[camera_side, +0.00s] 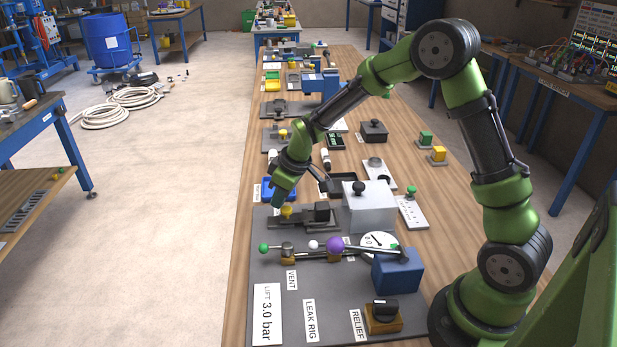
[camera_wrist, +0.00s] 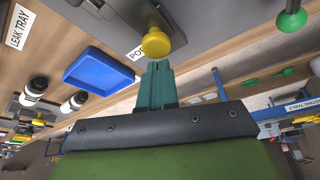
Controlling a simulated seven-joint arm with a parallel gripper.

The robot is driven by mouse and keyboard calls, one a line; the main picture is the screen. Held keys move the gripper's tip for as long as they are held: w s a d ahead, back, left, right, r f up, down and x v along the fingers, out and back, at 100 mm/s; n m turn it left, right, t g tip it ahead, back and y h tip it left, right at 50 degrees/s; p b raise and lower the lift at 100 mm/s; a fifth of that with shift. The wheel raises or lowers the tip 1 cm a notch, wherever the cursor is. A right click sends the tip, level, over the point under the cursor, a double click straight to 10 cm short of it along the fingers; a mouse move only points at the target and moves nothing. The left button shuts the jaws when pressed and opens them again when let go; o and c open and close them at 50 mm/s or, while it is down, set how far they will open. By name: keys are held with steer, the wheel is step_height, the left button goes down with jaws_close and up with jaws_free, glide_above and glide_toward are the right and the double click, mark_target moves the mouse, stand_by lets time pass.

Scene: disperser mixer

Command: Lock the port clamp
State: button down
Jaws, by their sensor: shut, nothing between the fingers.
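The port clamp shows in the side view as a grey fixture (camera_side: 303,222) with a yellow knob (camera_side: 287,211) at its left and a dark block (camera_side: 322,211) at its right. In the wrist view the yellow knob (camera_wrist: 155,42) is just beyond my fingertips, beside a label reading "PO", the rest hidden. My gripper (camera_side: 276,210) points down just left of the knob in the side view. In the wrist view my gripper (camera_wrist: 157,64) has its teal fingers together and empty. I cannot tell whether the tips touch the knob.
A blue tray (camera_side: 270,190) lies behind the clamp, and a light grey box (camera_side: 370,207) stands to its right. In front is a pipe run with a purple ball (camera_side: 335,245) and a blue block (camera_side: 398,270).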

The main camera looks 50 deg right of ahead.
steer(key=shift+s+d+f, duration=0.2)
steer(key=shift+s+f, duration=0.1)
steer(key=w, duration=0.1)
steer(key=w+a, duration=0.1)
steer(key=w+r, duration=0.1)
steer(key=shift+w+a, duration=0.2)
steer(key=shift+w, duration=0.2)
steer(key=w+a+v, duration=0.1)
steer(key=v, duration=0.8)
steer(key=s+a+r+m+t, duration=0.1)
steer(key=s+r+m, duration=0.2)
steer(key=s, duration=1)
steer(key=s+a+r+m+t, duration=0.1)
steer(key=s+r+m+t, duration=0.1)
steer(key=s+r+m, duration=0.2)
steer(key=s+r, duration=0.3)
steer(key=s, duration=0.5)
steer(key=shift+s+m+y, duration=0.3)
steer(key=shift+s+y, duration=0.05)
steer(key=shift+y, duration=0.05)
